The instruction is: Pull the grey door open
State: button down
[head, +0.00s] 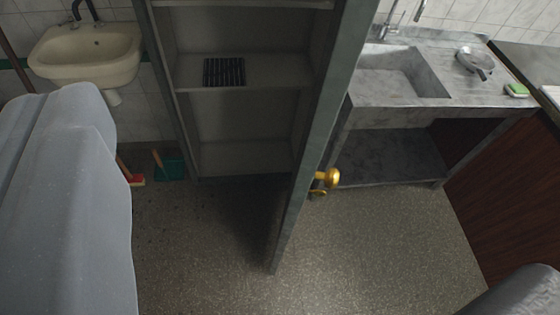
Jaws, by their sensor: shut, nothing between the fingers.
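The grey door (322,122) stands open, swung out from a tall grey cabinet (165,75) toward me. I see it almost edge-on, with its lower corner near the middle of the floor. A brass knob (327,178) sticks out from its right-hand face, with a small brass piece just below it. The cabinet's inside shows, with pale shelves and a dark ribbed rack (224,72) on one shelf. My gripper does not show in this view, and nothing is seen touching the knob or the door.
Right of the door is a stone sink counter (400,100) with a metal pan (474,62) and a sponge (516,90). A wooden panel (510,190) stands at the far right. A washbasin (85,55) and a green dustpan (170,165) are at left. The speckled floor (370,250) is clear.

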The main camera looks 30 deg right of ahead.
jog(key=w+d+f+n+g+h, duration=0.15)
jog(key=w+f+g+h, duration=0.4)
jog(key=f, duration=1.05)
jog(key=w+d+f+g+h, duration=0.3)
jog(key=w+f+h, duration=0.3)
jog(key=w+f, duration=0.7)
jog(key=w+d+f+g+h, duration=0.35)
jog(key=f+h, duration=0.25)
jog(key=f, duration=1.3)
jog(key=d, duration=1.2)
jog(key=shift+d+f+g+p, duration=0.15)
jog(key=shift+g+p, duration=0.15)
